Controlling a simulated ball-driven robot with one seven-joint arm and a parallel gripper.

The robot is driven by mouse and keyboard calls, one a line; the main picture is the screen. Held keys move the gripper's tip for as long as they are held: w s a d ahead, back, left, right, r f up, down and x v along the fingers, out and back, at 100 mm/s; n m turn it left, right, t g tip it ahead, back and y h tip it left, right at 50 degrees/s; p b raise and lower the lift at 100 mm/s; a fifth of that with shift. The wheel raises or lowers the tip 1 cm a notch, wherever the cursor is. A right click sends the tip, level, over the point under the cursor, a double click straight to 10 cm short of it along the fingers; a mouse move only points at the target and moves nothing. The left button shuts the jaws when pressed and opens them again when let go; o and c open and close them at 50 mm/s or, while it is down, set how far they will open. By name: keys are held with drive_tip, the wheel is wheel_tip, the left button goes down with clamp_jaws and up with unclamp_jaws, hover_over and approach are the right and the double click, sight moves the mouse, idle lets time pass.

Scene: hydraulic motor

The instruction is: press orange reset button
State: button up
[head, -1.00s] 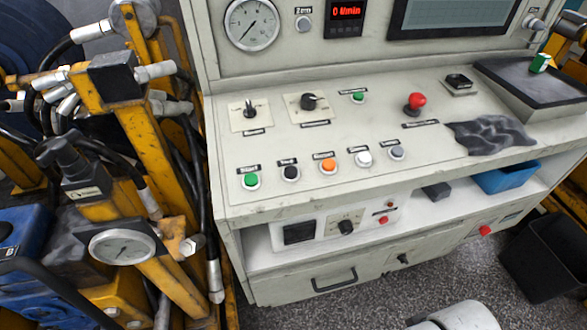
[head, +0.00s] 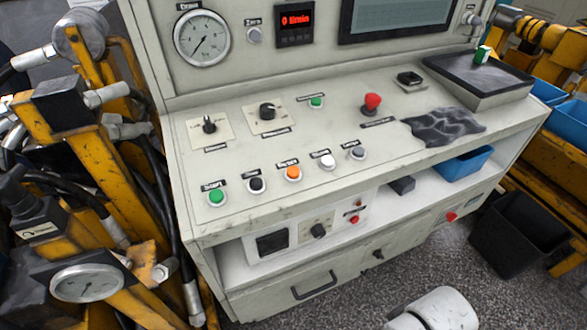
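The orange button (head: 293,173) sits in the front row of buttons on the sloped panel of a light grey control console (head: 350,190). A small dark label lies just above it. To its left are a black button (head: 256,185) and a green button (head: 216,197). To its right are a white button (head: 326,161) and a grey button (head: 357,152). A white rounded part at the bottom edge looks like my own arm. My gripper is not in view, and nothing covers the orange button.
A red mushroom button (head: 372,102) and two rotary knobs stand behind the front row. A dark crumpled cloth (head: 443,127) and a black tray (head: 478,76) lie to the right. Yellow machinery with hoses (head: 95,150) crowds the left side. A black bin (head: 510,238) stands on the floor at right.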

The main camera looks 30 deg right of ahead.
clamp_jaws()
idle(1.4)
